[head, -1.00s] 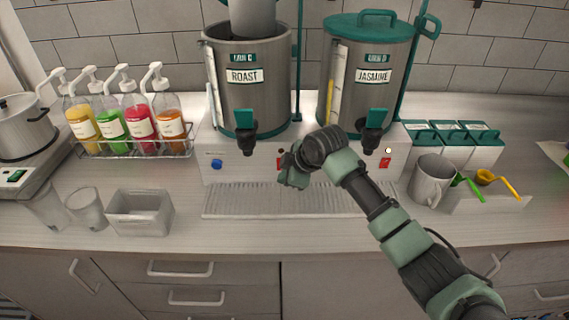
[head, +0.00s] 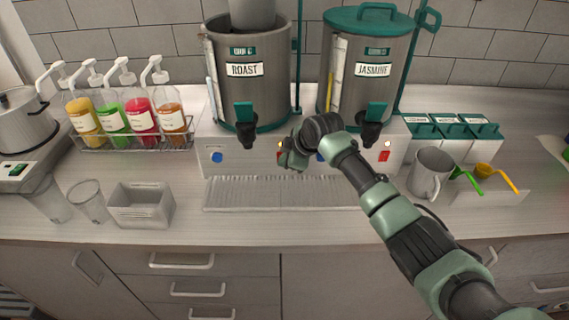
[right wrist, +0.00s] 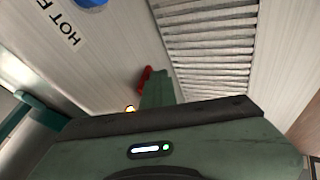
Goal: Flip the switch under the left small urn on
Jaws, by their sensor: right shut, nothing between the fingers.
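The left urn (head: 246,95) is grey, labelled ROAST, and stands on a white base unit. A red switch on the base front below it is mostly hidden by my right gripper (head: 284,160). In the right wrist view, part of the red switch (right wrist: 146,78) shows right beside the shut green fingers (right wrist: 158,85); I cannot tell whether they touch it. A lamp (right wrist: 129,109) near the switch glows yellow-orange. I cannot tell the switch's position. My right gripper is shut and empty. My left gripper is not in view.
The JASMINE urn (head: 366,80) stands to the right, with its own red switch (head: 384,156). A blue knob (head: 217,157) sits at the base's left. A ribbed drip tray (head: 280,194) lies below. Syrup bottles (head: 140,115) stand left, and a grey mug (head: 429,172) stands right.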

